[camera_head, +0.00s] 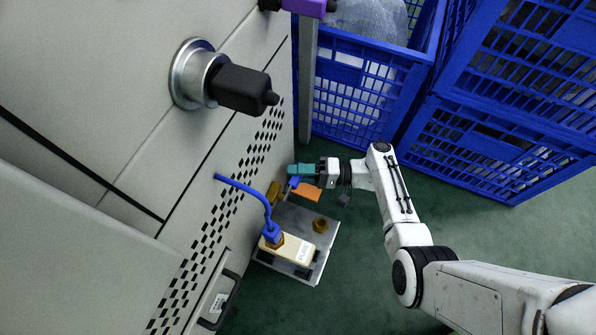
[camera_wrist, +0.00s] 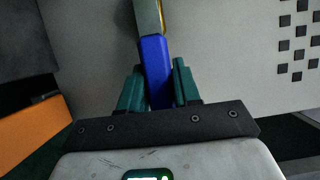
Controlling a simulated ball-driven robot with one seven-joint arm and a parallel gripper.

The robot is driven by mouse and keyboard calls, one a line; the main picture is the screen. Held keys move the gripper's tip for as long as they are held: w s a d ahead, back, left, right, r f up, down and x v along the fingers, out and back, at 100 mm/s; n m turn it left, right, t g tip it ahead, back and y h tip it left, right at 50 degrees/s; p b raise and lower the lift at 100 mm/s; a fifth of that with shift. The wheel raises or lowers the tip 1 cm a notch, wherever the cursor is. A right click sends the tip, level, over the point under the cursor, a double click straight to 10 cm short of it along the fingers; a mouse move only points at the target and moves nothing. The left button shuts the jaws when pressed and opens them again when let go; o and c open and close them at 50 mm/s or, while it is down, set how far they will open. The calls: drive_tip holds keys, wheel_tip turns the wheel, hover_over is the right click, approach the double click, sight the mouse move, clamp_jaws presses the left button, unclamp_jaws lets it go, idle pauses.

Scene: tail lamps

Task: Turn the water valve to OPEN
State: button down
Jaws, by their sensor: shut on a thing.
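The water valve's lever has a blue sleeve (camera_wrist: 155,65) and a bare metal part (camera_wrist: 148,18) above it in the wrist view. My gripper (camera_wrist: 156,90) has teal fingers on both sides of the blue sleeve and is shut on it. In the head view my gripper (camera_head: 303,170) is low beside the machine's panel, and a bit of the blue handle (camera_head: 294,182) shows just below it. A brass fitting (camera_head: 273,193) sits to the left of the handle. The fingers partly hide the handle, and I cannot read any OPEN mark.
An orange piece (camera_head: 308,192) lies just below my gripper, also left in the wrist view (camera_wrist: 45,98). A metal plate (camera_head: 318,262) carries a cream box with a blue hose (camera_head: 262,194). Blue crates (camera_head: 350,85) stand behind. Green floor lies right of the plate.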

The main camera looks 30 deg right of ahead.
drive_tip(key=c, duration=0.9)
unclamp_jaws()
drive_tip(key=v, duration=1.1)
drive_tip(key=shift+f+p, duration=0.15)
drive_tip(key=shift+p, duration=0.25)
drive_tip(key=shift+a, duration=0.1)
